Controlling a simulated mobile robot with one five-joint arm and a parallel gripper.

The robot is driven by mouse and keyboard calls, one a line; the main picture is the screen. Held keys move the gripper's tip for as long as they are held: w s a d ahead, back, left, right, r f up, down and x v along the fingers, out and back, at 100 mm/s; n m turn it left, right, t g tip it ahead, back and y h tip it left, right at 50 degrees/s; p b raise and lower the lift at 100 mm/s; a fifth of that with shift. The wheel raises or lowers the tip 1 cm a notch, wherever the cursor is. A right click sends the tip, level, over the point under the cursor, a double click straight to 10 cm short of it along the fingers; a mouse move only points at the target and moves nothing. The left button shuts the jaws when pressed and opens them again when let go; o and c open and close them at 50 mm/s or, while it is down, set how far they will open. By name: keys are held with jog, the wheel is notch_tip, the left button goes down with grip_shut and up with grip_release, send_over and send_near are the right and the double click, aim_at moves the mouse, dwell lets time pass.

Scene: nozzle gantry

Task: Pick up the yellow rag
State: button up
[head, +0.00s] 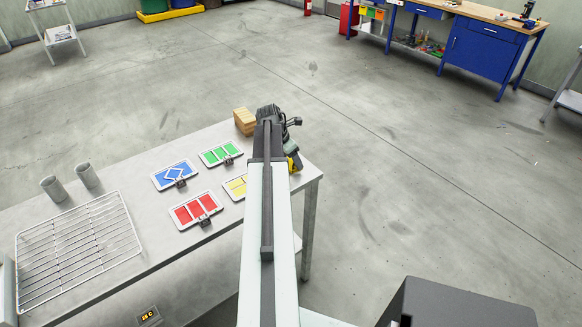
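My gripper (271,113) is at the end of my pale arm, over the far right end of the grey table (140,165). I see it from behind, and its fingers are hidden, so I cannot tell whether it is open or holds anything. A small yellow and black patch (294,163) shows just right of my arm near the table's right edge. I cannot tell whether it is the yellow rag, another object or part of my wrist. No clearly recognisable rag shows; my arm hides part of the table.
Clipped cards in blue (176,174), green (221,153), red (195,210) and yellow (237,188) lie left of my arm. A wooden block (244,121), two grey cups (54,188) and a wire rack (78,250) are also on the table. Open floor lies beyond.

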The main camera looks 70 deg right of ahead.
jog(key=c, duration=0.8)
jog(key=shift+c, duration=0.3)
jog(key=shift+r, duration=0.1)
